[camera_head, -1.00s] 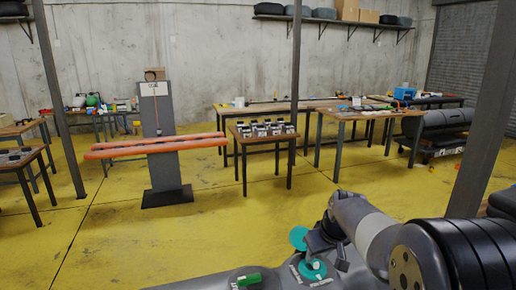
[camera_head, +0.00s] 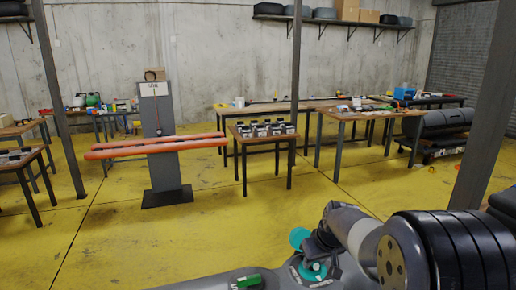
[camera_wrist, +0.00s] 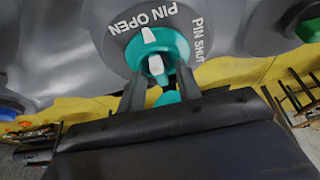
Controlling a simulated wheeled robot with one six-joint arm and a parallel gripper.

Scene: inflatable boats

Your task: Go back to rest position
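A teal valve (camera_wrist: 155,60) with a white pin sits in a grey ring marked PIN OPEN and PIN SHUT, on the grey boat tube. The pin lies near the PIN OPEN side. It also shows in the head view (camera_head: 313,271), partly hidden by my arm. A teal disc-like cap (camera_head: 299,238) stands up beside it. My gripper (camera_wrist: 158,84) is just in front of the valve, its two dark fingers apart. A bit of teal (camera_wrist: 167,98) shows between them. I see nothing clamped; contact with the valve is unclear.
A green valve (camera_head: 248,282) sits farther left on the tube. An orange-topped stand (camera_head: 160,147) and several tables, including one with small items (camera_head: 262,141), stand beyond. Grey posts (camera_head: 296,80) rise from the floor. The yellow floor (camera_head: 230,215) between is clear.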

